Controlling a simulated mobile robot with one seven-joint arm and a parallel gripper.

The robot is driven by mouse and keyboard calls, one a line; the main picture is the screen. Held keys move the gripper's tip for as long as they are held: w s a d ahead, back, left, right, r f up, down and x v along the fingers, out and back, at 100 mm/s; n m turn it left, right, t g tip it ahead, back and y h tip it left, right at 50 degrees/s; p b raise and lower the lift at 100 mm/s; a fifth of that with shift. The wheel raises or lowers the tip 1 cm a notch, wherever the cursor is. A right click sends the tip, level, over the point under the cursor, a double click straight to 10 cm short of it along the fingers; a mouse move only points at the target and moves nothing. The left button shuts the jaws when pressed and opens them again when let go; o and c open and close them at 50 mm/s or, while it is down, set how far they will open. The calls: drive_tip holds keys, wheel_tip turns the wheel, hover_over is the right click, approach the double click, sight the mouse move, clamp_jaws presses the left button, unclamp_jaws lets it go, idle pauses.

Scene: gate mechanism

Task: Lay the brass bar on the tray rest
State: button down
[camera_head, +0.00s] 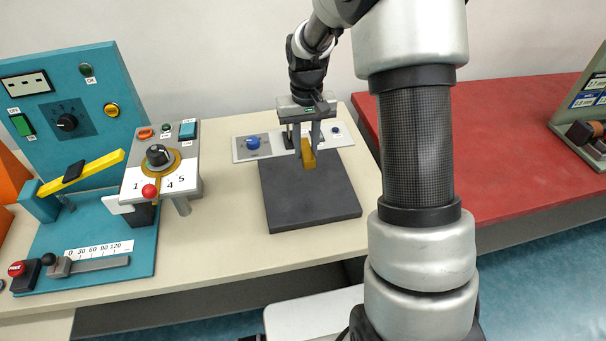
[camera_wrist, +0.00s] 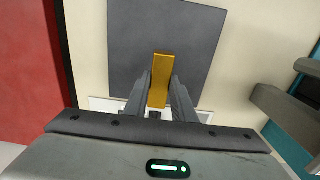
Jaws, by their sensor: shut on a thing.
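The brass bar (camera_head: 309,160) is between the two fingers of my gripper (camera_head: 307,148), which is shut on it. In the wrist view the bar (camera_wrist: 161,72) shows as a golden block sticking out past the fingertips (camera_wrist: 160,90). The gripper points down over the back part of a dark grey square pad (camera_head: 310,205), in front of a pale panel (camera_head: 340,137). Whether the bar touches the pad cannot be told. No part is clearly recognisable as the tray rest; it may be the pad or the panel, partly hidden by the gripper.
A blue knob (camera_head: 252,142) stands on the panel's left. A grey dial box (camera_head: 160,165) with a red ball and a teal control station (camera_head: 95,215) stand at left. A red table (camera_head: 510,145) is at right. Cream tabletop (camera_head: 220,220) beside the pad is clear.

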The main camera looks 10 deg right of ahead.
hover_over(306, 182)
wheel_tip(306, 182, down, 5)
drive_tip(key=shift+r, duration=0.15)
drive_tip(key=shift+f+b, duration=0.3)
drive_tip(key=shift+f, duration=2.1)
drive_tip(key=c, duration=1.5)
unclamp_jaws()
